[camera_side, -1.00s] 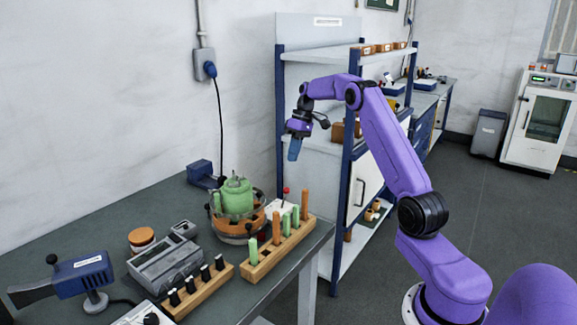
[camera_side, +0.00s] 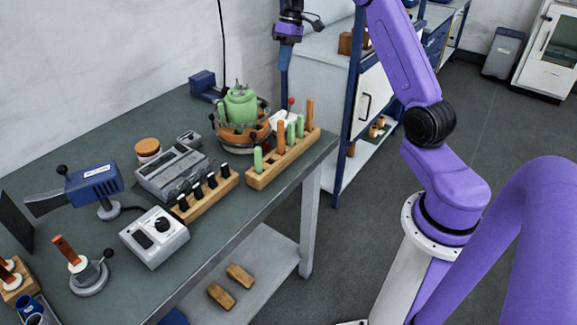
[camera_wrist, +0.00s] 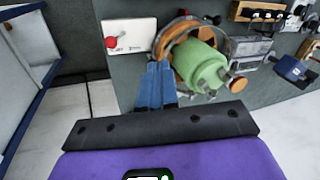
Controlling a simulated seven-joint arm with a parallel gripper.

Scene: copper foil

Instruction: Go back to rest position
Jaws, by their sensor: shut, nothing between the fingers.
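My gripper (camera_side: 284,68) hangs pointing down in the upper middle of the side view, its blue fingers shut with nothing between them. It is above and right of the green-topped vessel (camera_side: 240,103) in that picture and apart from it. In the wrist view the blue fingers of my gripper (camera_wrist: 160,66) lie side by side, and the green vessel (camera_wrist: 199,66) shows to their right. The upper bend of my arm is cut off by the top edge of the side view.
The grey workbench (camera_side: 125,130) holds a wooden rack (camera_side: 258,177) of green and orange sticks, a grey instrument (camera_side: 170,172), a white dial box (camera_side: 153,237) and a blue tool (camera_side: 95,183). A blue-framed shelf unit (camera_side: 352,95) stands behind.

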